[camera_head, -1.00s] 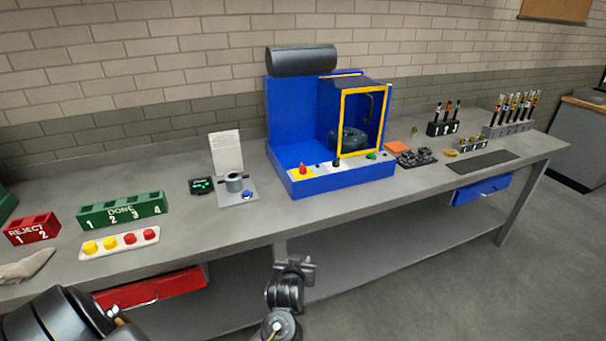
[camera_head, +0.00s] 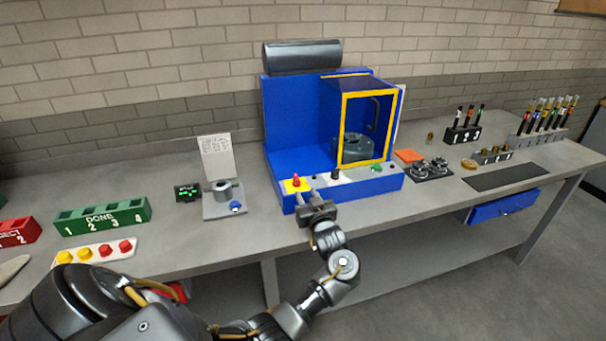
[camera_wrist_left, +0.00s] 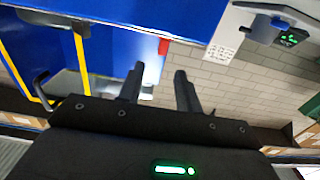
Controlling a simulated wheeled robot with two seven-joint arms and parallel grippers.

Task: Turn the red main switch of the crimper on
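The blue crimper (camera_head: 292,128) stands on the bench with its yellow-framed door at the right. Its red main switch (camera_head: 296,180) sits on a yellow plate at the left end of the front control strip. My left gripper (camera_head: 316,208) is just in front of the strip, below and slightly right of the switch. In the left wrist view the gripper's two fingers (camera_wrist_left: 159,74) are apart with nothing between them. A red part (camera_wrist_left: 163,46), probably the switch, shows just beyond the fingertips. Whether the fingers touch the crimper front is unclear. My right gripper is out of view.
On the strip right of the switch are a black knob (camera_head: 335,174) and a green button (camera_head: 376,168). A grey fixture (camera_head: 222,194) with a blue button stands left of the crimper. Racks and small parts fill the bench's right end.

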